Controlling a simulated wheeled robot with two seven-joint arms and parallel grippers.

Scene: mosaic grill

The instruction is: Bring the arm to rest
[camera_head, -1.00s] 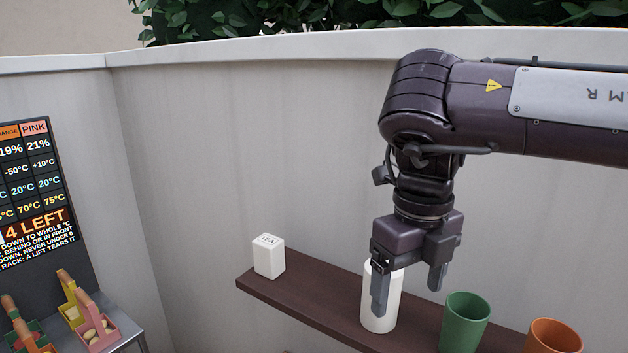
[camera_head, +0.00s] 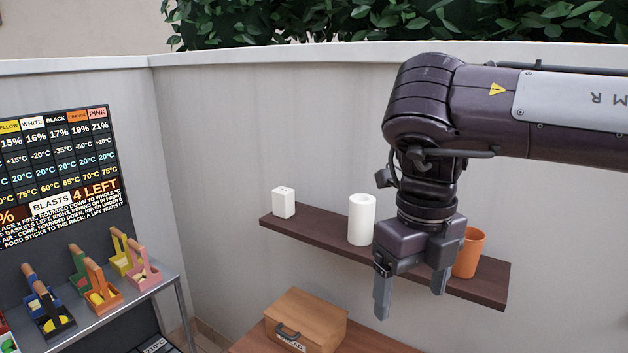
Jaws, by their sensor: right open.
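My right gripper (camera_head: 411,296) hangs from my right arm on the right side of the view. Its fingers point down, apart and empty. It appears in front of the brown wall shelf (camera_head: 330,241) and hides part of it. I see nothing between the fingers. My left gripper is out of view.
The shelf holds a small white box (camera_head: 284,203), a white cylinder (camera_head: 361,220) and an orange cup (camera_head: 468,253). A wooden box (camera_head: 306,321) stands below. Several coloured baskets (camera_head: 104,292) stand on a rack at left, under a dark board (camera_head: 60,185).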

